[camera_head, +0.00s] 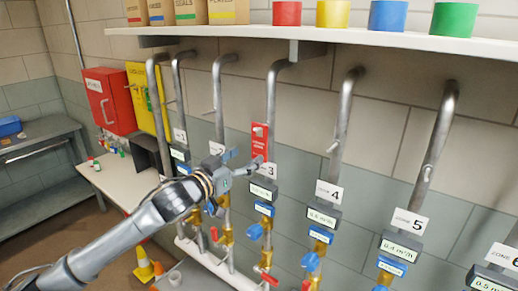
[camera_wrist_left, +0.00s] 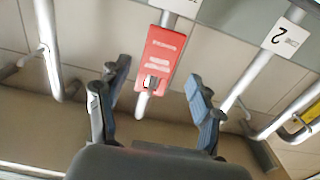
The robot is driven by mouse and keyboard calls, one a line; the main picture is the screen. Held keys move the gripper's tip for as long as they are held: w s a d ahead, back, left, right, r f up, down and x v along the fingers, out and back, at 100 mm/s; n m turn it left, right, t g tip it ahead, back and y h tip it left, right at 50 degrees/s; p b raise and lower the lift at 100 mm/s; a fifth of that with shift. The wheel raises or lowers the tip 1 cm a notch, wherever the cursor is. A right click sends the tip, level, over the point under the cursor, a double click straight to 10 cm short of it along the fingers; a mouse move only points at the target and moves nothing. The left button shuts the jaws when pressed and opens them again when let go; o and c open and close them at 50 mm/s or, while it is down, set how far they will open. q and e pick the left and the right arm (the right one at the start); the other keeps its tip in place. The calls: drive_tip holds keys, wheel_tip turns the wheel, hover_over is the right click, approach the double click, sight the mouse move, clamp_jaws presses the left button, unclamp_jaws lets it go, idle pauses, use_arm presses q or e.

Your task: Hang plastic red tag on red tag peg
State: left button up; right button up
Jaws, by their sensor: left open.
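The plastic red tag (camera_head: 259,141) hangs upright against the zone 3 pipe (camera_head: 271,105). In the left wrist view the red tag (camera_wrist_left: 166,52) shows upside down, with a small metal peg end (camera_wrist_left: 150,82) at its slot. The tag seems to hang on that peg; the rest of the peg is hidden. My left gripper (camera_head: 247,160) is open and empty, at the tag's lower left in the head view. In the left wrist view the tag lies between its spread fingers (camera_wrist_left: 158,72), touching neither as far as I can see. My right gripper is out of view.
Numbered pipes with meters and blue and yellow valves line the wall; the zone 4 pipe (camera_head: 343,120) is to the right. A white shelf (camera_head: 350,42) with boxes and coloured cups runs above. A red cabinet (camera_head: 104,101) and a bench (camera_head: 125,180) stand at left.

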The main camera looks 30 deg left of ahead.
sight(258, 144)
use_arm(q)
drive_tip(key=w+p, duration=0.1)
drive_tip(key=w, duration=0.2)
drive_tip(key=w+p, duration=0.1)
drive_tip(key=w, duration=0.2)
drive_tip(key=shift+d+r, duration=0.1)
drive_tip(key=shift+d, duration=0.1)
drive_tip(key=shift+w+d, duration=0.1)
drive_tip(key=shift+w, duration=0.7)
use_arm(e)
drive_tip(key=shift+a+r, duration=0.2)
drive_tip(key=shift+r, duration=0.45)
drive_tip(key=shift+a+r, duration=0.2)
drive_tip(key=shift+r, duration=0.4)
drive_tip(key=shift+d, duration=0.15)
use_arm(q)
drive_tip(key=c, duration=1.2)
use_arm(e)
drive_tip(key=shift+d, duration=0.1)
use_arm(q)
drive_tip(key=shift+r+p, duration=0.1)
drive_tip(key=shift+p, duration=0.3)
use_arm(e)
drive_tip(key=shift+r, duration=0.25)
use_arm(q)
drive_tip(key=shift+r+p, duration=0.4)
drive_tip(key=shift+p, duration=0.1)
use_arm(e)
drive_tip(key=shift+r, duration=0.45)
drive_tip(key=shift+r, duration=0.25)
